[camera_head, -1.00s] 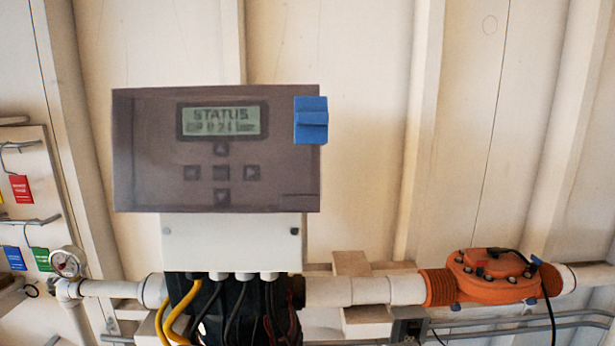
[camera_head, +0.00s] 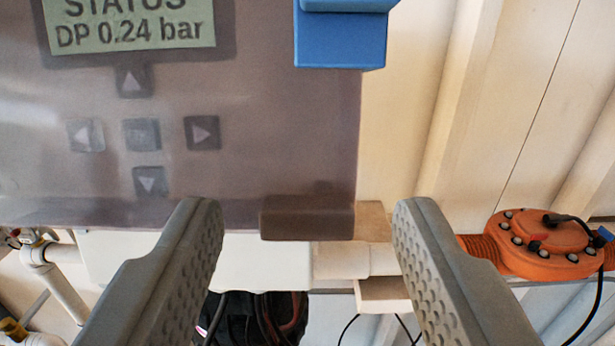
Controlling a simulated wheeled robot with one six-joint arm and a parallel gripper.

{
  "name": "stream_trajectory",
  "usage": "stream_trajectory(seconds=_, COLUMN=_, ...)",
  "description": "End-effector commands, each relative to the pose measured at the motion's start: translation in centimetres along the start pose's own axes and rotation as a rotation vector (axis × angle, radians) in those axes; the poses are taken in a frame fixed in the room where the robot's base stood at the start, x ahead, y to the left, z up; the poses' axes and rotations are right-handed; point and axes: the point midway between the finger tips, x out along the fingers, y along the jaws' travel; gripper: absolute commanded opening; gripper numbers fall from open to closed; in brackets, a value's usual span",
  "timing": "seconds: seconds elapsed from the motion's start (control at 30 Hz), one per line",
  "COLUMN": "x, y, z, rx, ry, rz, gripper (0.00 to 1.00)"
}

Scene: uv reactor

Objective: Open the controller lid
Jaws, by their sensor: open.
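The controller's tinted, see-through lid (camera_head: 270,150) fills the upper left and is shut over the display (camera_head: 135,28), which reads "STATUS DP 0.24 bar", and over the arrow buttons. A brown tab (camera_head: 307,218) sits at the lid's lower right edge. A blue block (camera_head: 340,40) is on the lid's upper right edge, cut off by the frame top. My gripper (camera_head: 307,215) is open and empty. Its two grey fingers stand left and right of the brown tab in the picture, with visible gaps on both sides. I cannot tell how far in front of it they are.
The white lower part (camera_head: 200,260) of the controller is under the lid, with dark cables below. An orange flanged housing (camera_head: 545,245) with a black cable is on the pipe at right. White pipes (camera_head: 60,280) run at lower left. The ribbed wall right of the lid is bare.

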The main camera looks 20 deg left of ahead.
Motion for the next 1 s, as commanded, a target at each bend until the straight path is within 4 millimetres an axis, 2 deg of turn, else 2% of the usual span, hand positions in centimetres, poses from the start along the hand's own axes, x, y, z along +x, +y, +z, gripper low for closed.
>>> stream_trajectory(seconds=0.13, x=0.71, y=0.01, z=0.08, rx=-0.001, ry=-0.001, rz=0.0, gripper=0.51)
stream_trajectory(seconds=0.4, x=0.79, y=-0.01, z=0.04, rx=0.0, ry=-0.001, rz=0.0, gripper=0.51)
stream_trajectory(seconds=0.43, x=0.79, y=-0.01, z=0.05, rx=0.0, ry=-0.001, rz=0.0, gripper=0.49)
stream_trajectory(seconds=0.6, x=0.78, y=-0.01, z=0.05, rx=0.0, ry=-0.001, rz=0.0, gripper=0.16)
stream_trajectory(seconds=0.7, x=0.78, y=-0.01, z=0.05, rx=0.0, ry=-0.001, rz=0.0, gripper=0.0)
stream_trajectory(seconds=1.0, x=0.36, y=-0.15, z=-0.05, rx=-0.005, ry=-0.001, rz=0.009, gripper=0.0)
